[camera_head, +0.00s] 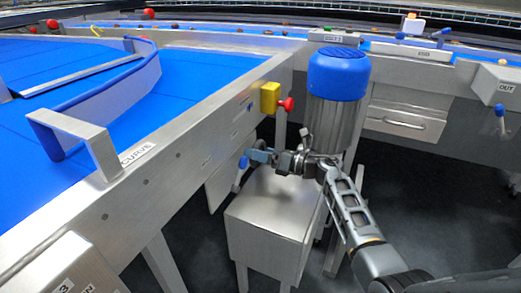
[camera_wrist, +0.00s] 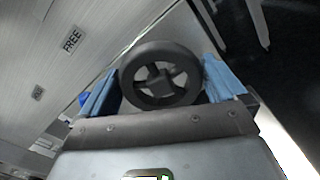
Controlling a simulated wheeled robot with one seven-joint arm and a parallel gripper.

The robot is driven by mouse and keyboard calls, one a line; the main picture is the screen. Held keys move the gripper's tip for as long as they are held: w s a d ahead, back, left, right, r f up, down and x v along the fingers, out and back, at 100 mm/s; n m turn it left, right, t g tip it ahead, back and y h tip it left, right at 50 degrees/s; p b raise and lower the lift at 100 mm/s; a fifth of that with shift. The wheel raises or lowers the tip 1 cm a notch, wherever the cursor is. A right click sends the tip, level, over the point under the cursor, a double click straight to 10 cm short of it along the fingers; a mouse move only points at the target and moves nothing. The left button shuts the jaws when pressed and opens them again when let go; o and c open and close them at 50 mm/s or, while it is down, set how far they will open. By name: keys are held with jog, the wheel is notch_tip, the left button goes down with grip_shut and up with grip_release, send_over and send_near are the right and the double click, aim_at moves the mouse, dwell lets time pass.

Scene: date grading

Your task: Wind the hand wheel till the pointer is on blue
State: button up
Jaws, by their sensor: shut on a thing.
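The hand wheel (camera_wrist: 158,87) is a dark, round, spoked wheel in the middle of the wrist view. My gripper (camera_wrist: 160,78) has one blue finger on each side of its rim and is shut on it. In the head view my gripper (camera_head: 259,155) is at the side of the steel conveyor frame, left of the blue-capped motor. The wheel is too small and covered to make out clearly there. I cannot make out the pointer or a blue mark for it in either view.
A blue-capped steel cylinder (camera_head: 338,75) stands close to my arm. A yellow box with a red knob (camera_head: 270,98) is above my gripper, and a blue-knobbed lever (camera_head: 243,163) is beside it. A steel box (camera_head: 270,215) stands below. A label reading FREE (camera_wrist: 72,39) is near the wheel.

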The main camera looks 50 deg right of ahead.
jog(key=shift+r+m+p, duration=0.15)
jog(key=shift+m+p, duration=0.55)
jog(key=shift+m, duration=0.3)
jog(key=shift+f+m, duration=0.25)
jog(key=shift+m, duration=0.25)
jog(key=o, duration=0.6)
jog(key=shift+s+d, duration=0.1)
jog(key=p+v, duration=0.1)
jog(key=v, duration=0.6)
jog(key=shift+s+d, duration=0.1)
jog(key=shift+s, duration=0.2)
